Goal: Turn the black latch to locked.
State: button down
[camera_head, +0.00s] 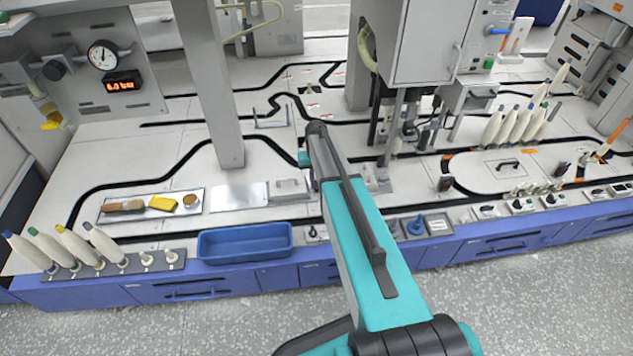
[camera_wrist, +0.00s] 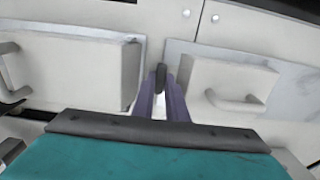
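A small dark upright piece, which looks like the black latch (camera_wrist: 160,78), shows in the wrist view between two pale panels with bar handles. My gripper (camera_wrist: 166,84) has two purple-grey fingers reaching to this piece, one on each side. The fingers are a narrow gap apart at the tips. Whether they touch or press on the dark piece cannot be told. Its lower part is hidden between the fingers. In the head view my teal arm covers this area, and neither the latch nor my fingertips can be made out.
In the wrist view, the left panel (camera_wrist: 85,65) and the right panel (camera_wrist: 232,82) stand close on either side of the fingers. In the head view, a blue bin (camera_head: 245,258), a rack of bobbins (camera_head: 118,266) and a grey post (camera_head: 212,95) stand left of my arm.

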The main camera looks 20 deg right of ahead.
jog(key=shift+r+m+p, duration=0.1)
jog(key=shift+m+p, duration=0.2)
jog(key=shift+m, duration=0.1)
jog(key=m+p, duration=0.3)
jog(key=m, duration=0.1)
jog(key=shift+r, duration=0.1)
jog(key=m+p, duration=0.2)
jog(key=m, duration=0.2)
jog(key=shift+m, duration=0.3)
jog(key=m+p, duration=0.1)
jog(key=m, duration=0.3)
jog(key=shift+p, duration=0.3)
jog(key=m+p, duration=0.1)
jog(key=m, duration=0.3)
jog(key=shift+m, duration=0.3)
jog(key=c, duration=2)
grip_release()
jog(key=shift+c, duration=0.2)
